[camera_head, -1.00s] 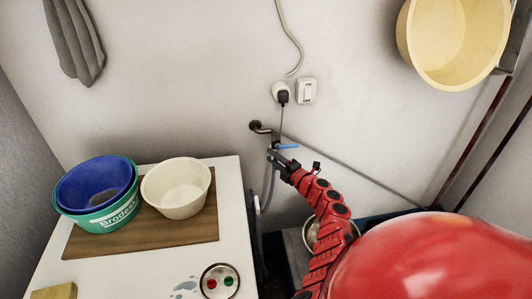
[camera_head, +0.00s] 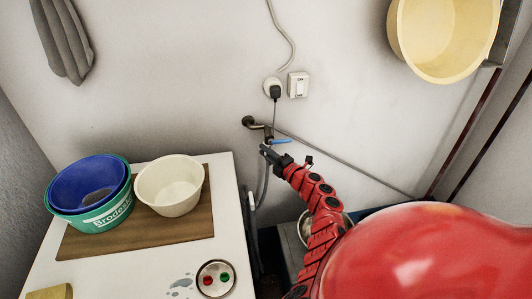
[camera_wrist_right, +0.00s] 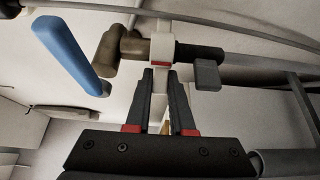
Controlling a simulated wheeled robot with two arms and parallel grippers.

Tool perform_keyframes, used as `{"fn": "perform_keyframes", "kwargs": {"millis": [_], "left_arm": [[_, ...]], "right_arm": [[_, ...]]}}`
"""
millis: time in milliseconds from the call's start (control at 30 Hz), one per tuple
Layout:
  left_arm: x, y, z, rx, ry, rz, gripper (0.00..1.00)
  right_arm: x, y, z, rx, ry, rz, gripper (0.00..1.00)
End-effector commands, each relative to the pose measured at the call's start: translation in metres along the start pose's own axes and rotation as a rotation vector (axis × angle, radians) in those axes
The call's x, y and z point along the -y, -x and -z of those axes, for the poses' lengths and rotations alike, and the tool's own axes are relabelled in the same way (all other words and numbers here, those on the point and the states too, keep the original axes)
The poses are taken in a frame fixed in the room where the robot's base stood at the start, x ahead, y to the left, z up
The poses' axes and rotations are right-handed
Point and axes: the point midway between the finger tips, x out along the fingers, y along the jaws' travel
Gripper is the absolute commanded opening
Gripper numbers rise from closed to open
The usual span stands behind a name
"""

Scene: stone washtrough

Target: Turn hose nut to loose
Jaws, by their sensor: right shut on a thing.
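The tap sticks out from the back wall, with a brown metal body (camera_wrist_right: 117,48) and a blue lever (camera_head: 282,142) pointing right. The blue lever also shows at the left of the right wrist view (camera_wrist_right: 68,52). A pale collar with a red mark, which looks like the hose nut (camera_wrist_right: 162,46), sits beside the tap body. My right gripper (camera_head: 264,149) is just below the tap. In the wrist view its two dark fingers (camera_wrist_right: 161,78) close in on the narrow pale part under the collar. The nut is too small to make out in the head view. My left gripper is out of view.
A grey hose (camera_head: 262,185) hangs below the tap beside the white washing machine (camera_head: 240,235). On its board (camera_head: 195,222) stand a cream bowl (camera_head: 168,187) and blue and green basins (camera_head: 88,185). A socket with a plug (camera_head: 273,90) is above the tap.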

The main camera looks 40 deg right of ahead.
Motion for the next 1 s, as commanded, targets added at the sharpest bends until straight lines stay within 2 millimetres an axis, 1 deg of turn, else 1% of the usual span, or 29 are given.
{"fn": "perform_keyframes", "kwargs": {"millis": [267, 467, 667, 1000], "left_arm": [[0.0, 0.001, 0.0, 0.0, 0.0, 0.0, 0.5], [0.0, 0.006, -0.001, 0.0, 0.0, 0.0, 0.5], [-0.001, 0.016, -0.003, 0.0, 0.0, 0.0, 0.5], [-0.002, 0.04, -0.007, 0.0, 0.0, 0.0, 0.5]], "right_arm": [[0.001, -0.003, 0.004, 0.069, 0.001, 0.001, 0.0], [0.002, -0.006, 0.005, 0.165, 0.001, -0.001, 0.0], [0.003, -0.01, 0.008, 0.264, 0.0, -0.002, 0.0], [0.003, -0.017, 0.01, 0.433, -0.002, -0.004, 0.0]]}}
